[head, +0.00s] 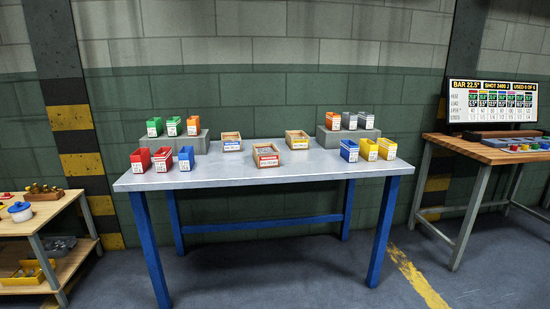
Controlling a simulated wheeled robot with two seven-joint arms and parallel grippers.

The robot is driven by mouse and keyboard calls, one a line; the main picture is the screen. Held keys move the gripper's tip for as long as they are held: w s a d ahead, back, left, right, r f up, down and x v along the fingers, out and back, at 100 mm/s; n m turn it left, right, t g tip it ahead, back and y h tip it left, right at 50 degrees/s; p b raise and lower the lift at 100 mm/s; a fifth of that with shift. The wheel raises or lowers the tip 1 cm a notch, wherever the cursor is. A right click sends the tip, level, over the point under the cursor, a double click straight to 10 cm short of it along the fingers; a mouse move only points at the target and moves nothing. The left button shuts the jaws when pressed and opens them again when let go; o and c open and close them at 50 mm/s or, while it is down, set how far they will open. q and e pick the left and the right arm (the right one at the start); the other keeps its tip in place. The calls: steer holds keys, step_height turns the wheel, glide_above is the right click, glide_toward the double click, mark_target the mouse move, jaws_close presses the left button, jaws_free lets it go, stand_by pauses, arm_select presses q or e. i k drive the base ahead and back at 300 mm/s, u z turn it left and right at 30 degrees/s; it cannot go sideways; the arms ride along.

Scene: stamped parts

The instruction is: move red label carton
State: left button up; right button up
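The carton with a red label (267,161) stands near the middle of the grey tabletop (215,179) of a blue-legged table, toward its front edge. It is a small open tan box and appears to hold grey parts. Two similar cartons stand farther back: one with a blue label (232,146) to its left and one with a yellow label (298,145) to its right. Neither of my grippers shows in the head view.
Red (140,161) and blue (186,158) bins stand front left; blue (349,150) and yellow (387,148) bins front right. Grey risers (201,143) (372,134) carry more bins. Wooden benches stand left (35,222) and right (480,152). Floor before the table is clear.

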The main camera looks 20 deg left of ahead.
mark_target(266, 156)
steer(key=z, duration=0.5)
steer(key=i, duration=1.45)
steer(key=u, duration=0.6)
steer(key=i, duration=0.5)
steer(key=u, duration=0.25)
